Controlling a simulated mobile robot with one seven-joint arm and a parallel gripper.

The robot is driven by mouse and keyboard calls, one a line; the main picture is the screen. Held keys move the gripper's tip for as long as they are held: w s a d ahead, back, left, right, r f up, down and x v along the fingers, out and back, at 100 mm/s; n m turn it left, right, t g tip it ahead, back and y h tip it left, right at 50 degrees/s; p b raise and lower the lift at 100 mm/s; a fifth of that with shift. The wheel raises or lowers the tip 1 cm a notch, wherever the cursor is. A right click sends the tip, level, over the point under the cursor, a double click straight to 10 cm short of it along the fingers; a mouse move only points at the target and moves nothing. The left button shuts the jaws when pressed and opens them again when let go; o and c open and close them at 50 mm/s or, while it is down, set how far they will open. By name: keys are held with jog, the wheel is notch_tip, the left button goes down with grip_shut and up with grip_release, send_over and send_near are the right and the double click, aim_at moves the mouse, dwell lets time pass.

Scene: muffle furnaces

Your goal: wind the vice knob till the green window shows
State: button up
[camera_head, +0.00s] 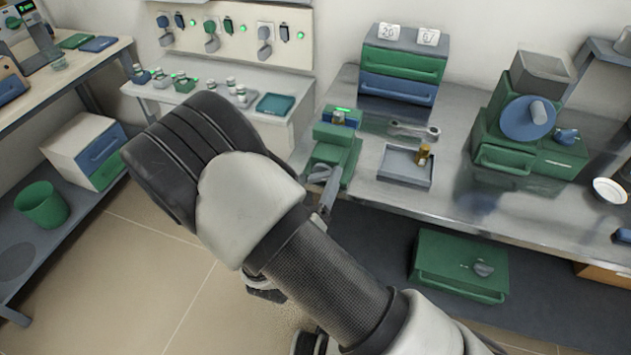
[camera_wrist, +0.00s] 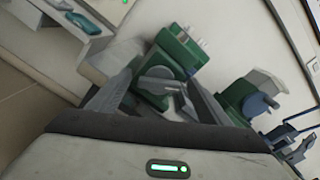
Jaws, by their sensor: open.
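The green vice (camera_head: 336,142) stands near the front edge of the metal bench, left of the shallow tray. A small bright green strip (camera_head: 345,110) shows on top of its back end; I cannot tell whether this is the window. A grey bar-shaped piece, probably the vice knob (camera_head: 320,172), is at its front end. In the wrist view the green vice body (camera_wrist: 182,50) is ahead, with the grey knob (camera_wrist: 160,84) between my fingers. My gripper (camera_wrist: 160,88) is open, one finger on each side. Contact with the knob is not clear.
A shallow grey tray (camera_head: 391,178) holds a small brass-coloured cylinder (camera_head: 423,154). A wrench (camera_head: 413,130) lies behind it. Green and blue drawers (camera_head: 402,72) stand at the back; a green machine with a blue disc (camera_head: 528,118) stands to the right. A green box (camera_head: 460,265) sits on the lower shelf.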

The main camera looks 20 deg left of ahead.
jog(key=shift+s, duration=0.1)
jog(key=s+a, duration=0.1)
jog(key=s, duration=1.6)
jog(key=shift+a+p, duration=0.15)
jog(key=shift+p, duration=0.25)
